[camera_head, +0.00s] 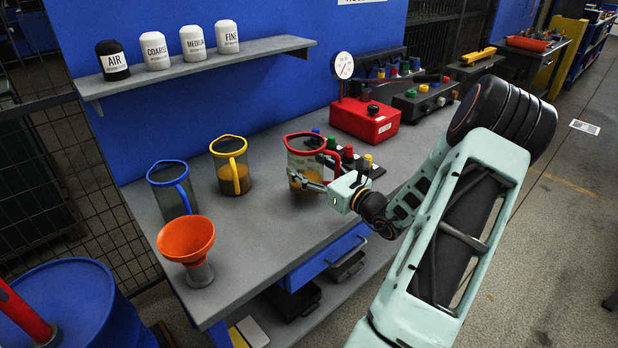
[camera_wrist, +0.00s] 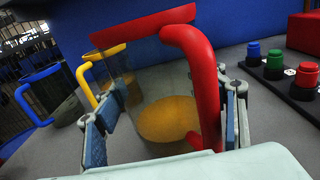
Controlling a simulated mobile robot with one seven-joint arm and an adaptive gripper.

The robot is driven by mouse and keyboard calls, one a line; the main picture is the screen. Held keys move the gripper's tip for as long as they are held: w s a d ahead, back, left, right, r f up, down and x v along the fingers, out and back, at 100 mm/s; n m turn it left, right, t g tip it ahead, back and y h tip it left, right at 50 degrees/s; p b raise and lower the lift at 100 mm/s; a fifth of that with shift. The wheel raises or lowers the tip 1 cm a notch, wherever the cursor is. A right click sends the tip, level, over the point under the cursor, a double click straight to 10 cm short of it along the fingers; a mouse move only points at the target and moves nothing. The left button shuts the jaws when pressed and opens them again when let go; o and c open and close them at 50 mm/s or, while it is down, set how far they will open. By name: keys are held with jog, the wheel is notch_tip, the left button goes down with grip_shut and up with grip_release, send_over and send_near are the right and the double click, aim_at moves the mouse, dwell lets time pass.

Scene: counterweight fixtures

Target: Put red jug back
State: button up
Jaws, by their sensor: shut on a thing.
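The red jug (camera_head: 304,163) is a clear vessel with a red rim and red handle and amber liquid low inside. My gripper (camera_head: 322,184) is shut on it from the right, handle side, in the head view. In the wrist view my gripper (camera_wrist: 165,125) has a finger on each side of the red jug (camera_wrist: 150,85), with the red handle between the fingers. The jug looks close to upright at the bench (camera_head: 262,220); I cannot tell whether its base touches the surface.
A yellow-rimmed jug (camera_head: 231,168) with amber liquid and a blue-rimmed jug (camera_head: 172,190) stand to the left. An orange funnel (camera_head: 186,240) is at the front left. A red gauge box (camera_head: 364,120) and a row of coloured knobs (camera_head: 347,156) are close behind and right.

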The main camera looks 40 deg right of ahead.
aim_at(309, 176)
jog(key=shift+w+d+f, duration=0.1)
jog(key=shift+f, duration=0.8)
jog(key=shift+w+d+f, duration=0.1)
jog(key=shift+f, duration=0.75)
jog(key=shift+f+b, duration=0.25)
jog(key=shift+b, duration=0.1)
jog(key=o, duration=1.5)
jog(key=shift+r, duration=0.25)
jog(key=s, duration=0.8)
jog(key=s+d, duration=0.1)
jog(key=s, duration=0.3)
jog(key=shift+a, duration=0.1)
